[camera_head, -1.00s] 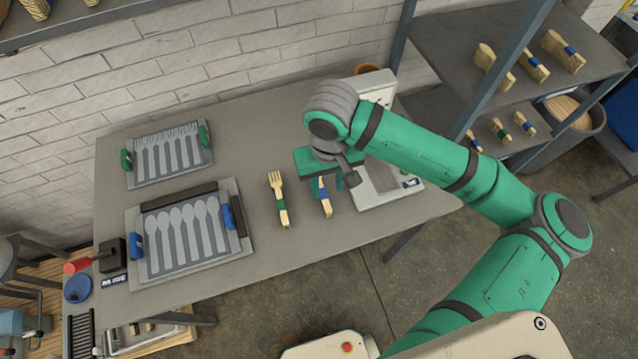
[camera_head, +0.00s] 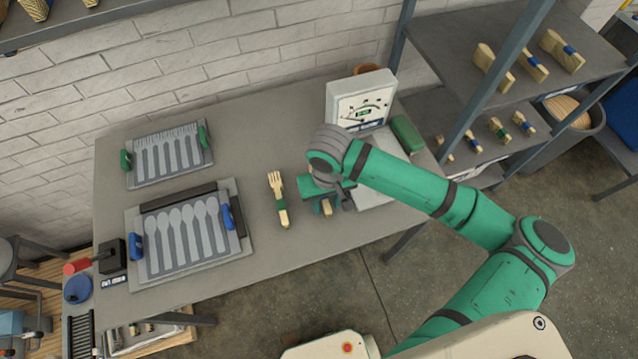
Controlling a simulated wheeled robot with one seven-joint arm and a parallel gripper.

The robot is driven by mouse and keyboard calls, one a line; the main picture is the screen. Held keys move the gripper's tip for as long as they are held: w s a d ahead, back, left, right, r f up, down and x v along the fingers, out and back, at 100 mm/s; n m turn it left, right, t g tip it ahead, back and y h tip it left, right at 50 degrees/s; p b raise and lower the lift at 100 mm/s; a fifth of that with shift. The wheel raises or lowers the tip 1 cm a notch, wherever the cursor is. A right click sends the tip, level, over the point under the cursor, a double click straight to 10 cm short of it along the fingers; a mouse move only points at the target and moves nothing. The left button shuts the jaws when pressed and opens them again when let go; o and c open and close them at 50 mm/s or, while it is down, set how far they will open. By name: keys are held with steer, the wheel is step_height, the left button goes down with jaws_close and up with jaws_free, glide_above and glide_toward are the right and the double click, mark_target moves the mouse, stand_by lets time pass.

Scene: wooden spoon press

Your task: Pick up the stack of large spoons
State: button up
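A stack of wooden utensils (camera_head: 327,210), taken to be the large spoons, lies on the grey table (camera_head: 258,130) just right of the middle. Only its pale handle end shows; its head and most of its length are hidden under my gripper. My gripper (camera_head: 329,203) is low over this stack, pointing down, with dark finger parts on both sides of the handle. Whether the fingers touch or squeeze it cannot be made out. A stack of wooden forks (camera_head: 279,201) with a green band lies apart, just to the left.
A white scale (camera_head: 360,104) with a dial stands behind my gripper, a green block (camera_head: 407,134) beside it. A spoon mould (camera_head: 190,235) and a fork mould (camera_head: 165,155) lie at left. Shelves (camera_head: 470,60) stand at right. The table between moulds and forks is clear.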

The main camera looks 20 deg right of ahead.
jaws_close()
steer(key=shift+r, duration=0.1)
